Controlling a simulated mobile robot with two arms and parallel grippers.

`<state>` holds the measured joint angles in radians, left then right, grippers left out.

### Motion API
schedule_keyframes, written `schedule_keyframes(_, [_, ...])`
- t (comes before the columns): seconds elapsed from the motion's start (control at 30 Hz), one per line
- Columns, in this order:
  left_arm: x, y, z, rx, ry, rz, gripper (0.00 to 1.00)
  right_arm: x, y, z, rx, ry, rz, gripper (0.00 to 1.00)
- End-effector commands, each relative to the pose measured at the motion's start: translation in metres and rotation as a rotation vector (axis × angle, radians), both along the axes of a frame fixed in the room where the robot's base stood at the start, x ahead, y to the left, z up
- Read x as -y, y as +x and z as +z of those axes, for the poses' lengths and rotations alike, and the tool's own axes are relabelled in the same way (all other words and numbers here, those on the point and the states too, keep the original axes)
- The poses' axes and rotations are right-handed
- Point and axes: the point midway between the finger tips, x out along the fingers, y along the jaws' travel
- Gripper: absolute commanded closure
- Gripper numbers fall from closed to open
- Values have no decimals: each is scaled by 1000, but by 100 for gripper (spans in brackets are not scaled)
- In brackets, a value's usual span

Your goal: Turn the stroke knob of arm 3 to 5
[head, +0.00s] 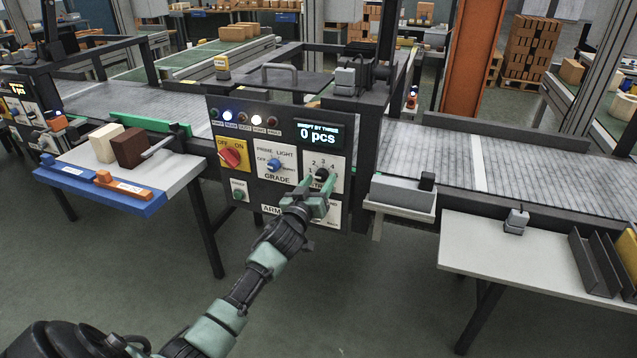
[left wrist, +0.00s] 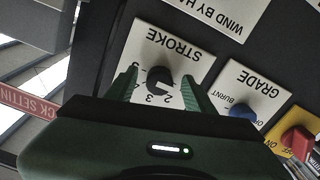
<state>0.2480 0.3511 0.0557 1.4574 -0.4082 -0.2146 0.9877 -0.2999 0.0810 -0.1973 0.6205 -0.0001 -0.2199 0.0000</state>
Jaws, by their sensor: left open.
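The control panel (head: 285,150) of arm 3 stands at the centre of the head view. Its black stroke knob (head: 321,174) sits on a white plate with numbers around it. In the left wrist view the stroke knob (left wrist: 160,80) and the word STROKE appear upside down. My left gripper (head: 316,188) is open at the panel. In the left wrist view its green fingers (left wrist: 160,84) stand on either side of the knob, with gaps visible. The number the knob points at cannot be read clearly. My right gripper is not in view.
Beside it on the panel are the grade knob (head: 274,165) and a red-and-yellow off/on switch (head: 231,157). The display (head: 318,134) reads 0 pcs. A table with bricks (head: 120,190) stands left, another table (head: 520,255) right. A conveyor (head: 500,160) runs behind.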

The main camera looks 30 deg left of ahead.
Motion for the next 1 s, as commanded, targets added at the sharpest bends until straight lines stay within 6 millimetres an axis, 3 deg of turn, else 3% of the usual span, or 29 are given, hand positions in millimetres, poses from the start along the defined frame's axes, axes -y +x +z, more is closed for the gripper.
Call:
schedule_keyframes(0.2, [0,0,0,0,0,0,49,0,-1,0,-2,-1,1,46])
schedule_keyframes(0.4, [0,0,0,0,0,0,100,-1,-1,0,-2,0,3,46])
schedule_keyframes(0.77, [0,0,0,-11,49,-1,100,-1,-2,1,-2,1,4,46])
schedule_keyframes(1.0, [-1,0,0,-46,196,-1,100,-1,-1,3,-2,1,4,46])
